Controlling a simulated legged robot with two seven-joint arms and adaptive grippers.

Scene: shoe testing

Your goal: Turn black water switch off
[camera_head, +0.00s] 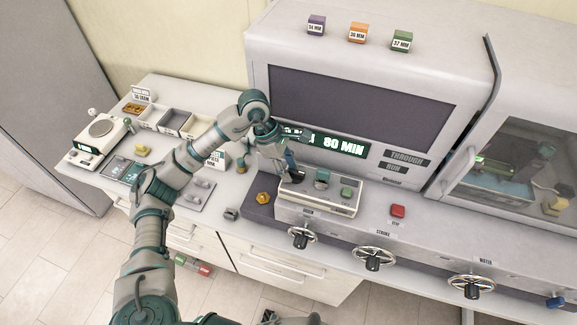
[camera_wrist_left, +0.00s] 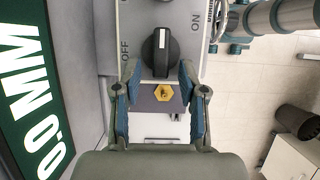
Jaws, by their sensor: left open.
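In the left wrist view a black rotary switch (camera_wrist_left: 160,52) sits on a white panel (camera_wrist_left: 188,15), with OFF printed on its left and ON on its right. Its white mark lies at the top, between the two words. My left gripper (camera_wrist_left: 160,72) is open, with one blue-padded fingertip on each side of the switch's lower end; I cannot tell if they touch it. In the head view my left gripper (camera_head: 286,168) is over the left end of the instrument box (camera_head: 325,203), and largely hides the switch there.
A yellow hexagonal piece (camera_head: 263,198) lies left of the box. A green button (camera_head: 346,193) is on the box and a red button (camera_head: 397,211) to its right. Several handwheels line the front, one (camera_head: 472,286) by the word WATER. A display (camera_head: 344,145) stands behind.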

